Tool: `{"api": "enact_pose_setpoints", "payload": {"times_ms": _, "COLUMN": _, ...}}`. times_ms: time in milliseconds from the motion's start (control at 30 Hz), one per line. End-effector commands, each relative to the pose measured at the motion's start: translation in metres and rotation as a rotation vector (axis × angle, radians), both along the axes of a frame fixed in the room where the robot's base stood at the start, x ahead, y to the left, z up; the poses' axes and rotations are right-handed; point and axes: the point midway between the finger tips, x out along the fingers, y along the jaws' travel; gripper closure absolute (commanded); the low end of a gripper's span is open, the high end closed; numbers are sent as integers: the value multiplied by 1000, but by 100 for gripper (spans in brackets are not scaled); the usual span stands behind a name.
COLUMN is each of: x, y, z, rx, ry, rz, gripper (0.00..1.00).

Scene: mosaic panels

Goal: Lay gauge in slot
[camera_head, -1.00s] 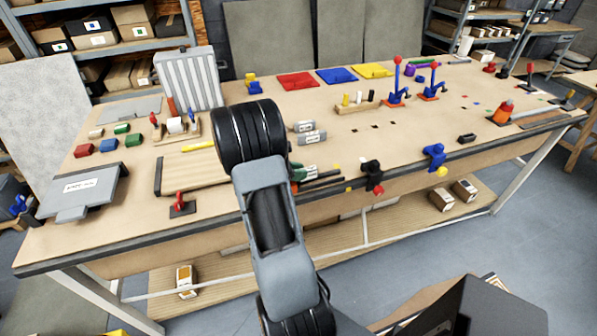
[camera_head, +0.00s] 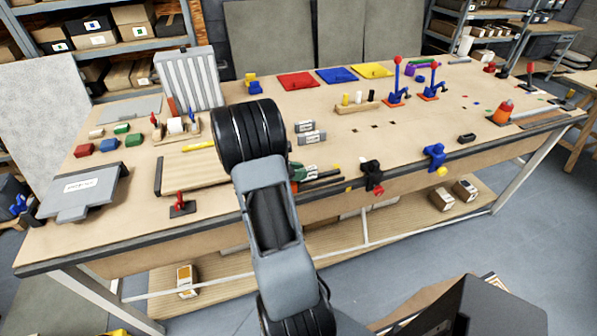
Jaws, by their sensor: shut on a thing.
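My arm rises through the middle of the head view, and its dark wrist joint blocks the table behind it. My gripper is hidden behind this arm, so its fingers and whatever lies between them do not show. I cannot pick out the gauge or its slot for certain. A wooden board (camera_head: 188,174) with a dark left edge lies left of my wrist. A thin yellow strip (camera_head: 199,147) lies at the board's far edge. Two grey labelled pieces (camera_head: 311,138) lie just right of my wrist.
A ribbed grey panel (camera_head: 187,80) stands at the back left. A grey flat case (camera_head: 84,192) lies at the left front. A small red-handled clamp (camera_head: 181,206) sits near the front edge. Blue toggle clamps (camera_head: 397,92) stand further right. Black (camera_head: 371,176) and blue (camera_head: 435,156) clamps grip the front edge.

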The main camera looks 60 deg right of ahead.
Motion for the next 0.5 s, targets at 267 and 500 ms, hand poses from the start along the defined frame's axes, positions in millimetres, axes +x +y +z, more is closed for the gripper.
{"api": "enact_pose_setpoints", "payload": {"times_ms": 267, "x": 0, "y": 0, "z": -1, "rx": 0, "ry": 0, "rz": 0, "gripper": 100}}
{"api": "enact_pose_setpoints", "payload": {"times_ms": 500, "x": 0, "y": 0, "z": -6, "rx": 0, "ry": 0, "rz": 0, "gripper": 100}}
